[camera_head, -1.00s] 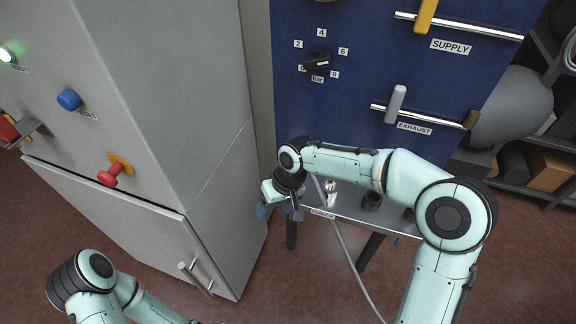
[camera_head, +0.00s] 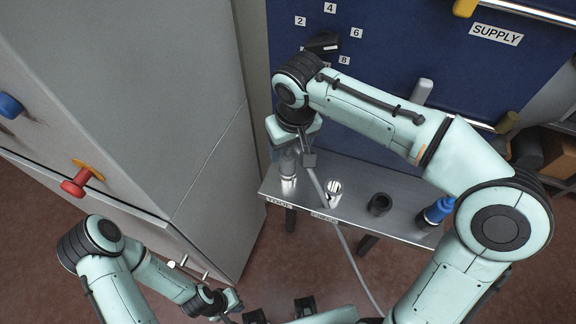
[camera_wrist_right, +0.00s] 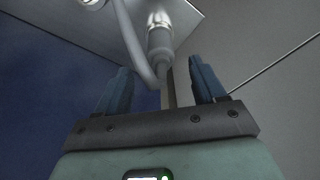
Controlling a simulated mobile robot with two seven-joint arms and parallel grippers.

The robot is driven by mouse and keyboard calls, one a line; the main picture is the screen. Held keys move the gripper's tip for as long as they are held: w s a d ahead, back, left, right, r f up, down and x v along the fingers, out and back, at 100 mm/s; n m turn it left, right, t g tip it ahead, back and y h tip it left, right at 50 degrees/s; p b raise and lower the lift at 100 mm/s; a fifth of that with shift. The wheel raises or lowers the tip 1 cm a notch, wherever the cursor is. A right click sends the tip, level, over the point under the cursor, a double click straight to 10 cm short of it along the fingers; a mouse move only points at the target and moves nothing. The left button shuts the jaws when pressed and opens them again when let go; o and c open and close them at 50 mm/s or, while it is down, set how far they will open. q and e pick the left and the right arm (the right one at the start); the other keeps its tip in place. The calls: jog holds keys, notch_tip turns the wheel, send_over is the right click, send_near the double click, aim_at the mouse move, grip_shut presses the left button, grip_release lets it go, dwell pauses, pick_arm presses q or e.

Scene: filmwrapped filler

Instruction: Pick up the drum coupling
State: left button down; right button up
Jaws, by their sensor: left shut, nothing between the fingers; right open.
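The silver coupling with a grey hose tail, which I take to be the drum coupling, stands upright at the left end of the small metal table (camera_head: 350,215). Its silver body (camera_head: 288,172) shows below my right gripper (camera_head: 287,150) in the head view. In the right wrist view the coupling (camera_wrist_right: 159,40) lies just beyond and between the blue fingertips of the right gripper (camera_wrist_right: 160,72). These fingers are open, apart from it on both sides. My left gripper (camera_head: 234,301) is shut and empty, low beside the cabinet.
A silver cup-like part (camera_head: 333,192), a black ring (camera_head: 379,204) and a blue-and-black part (camera_head: 436,211) stand along the table. The grey hose (camera_head: 347,250) hangs over its front edge. A grey cabinet (camera_head: 130,120) is on the left; a blue panel (camera_head: 420,60) rises behind.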

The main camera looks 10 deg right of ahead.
aim_at(288, 153)
jog(key=shift+w+f, duration=0.25)
jog(key=shift+f, duration=0.45)
jog(key=f, duration=0.5)
jog(key=shift+w+a, duration=0.1)
jog(key=shift+w, duration=0.25)
jog(key=shift+r, duration=0.1)
jog(key=c, duration=1.2)
pick_arm(q)
jog(key=shift+f, duration=0.25)
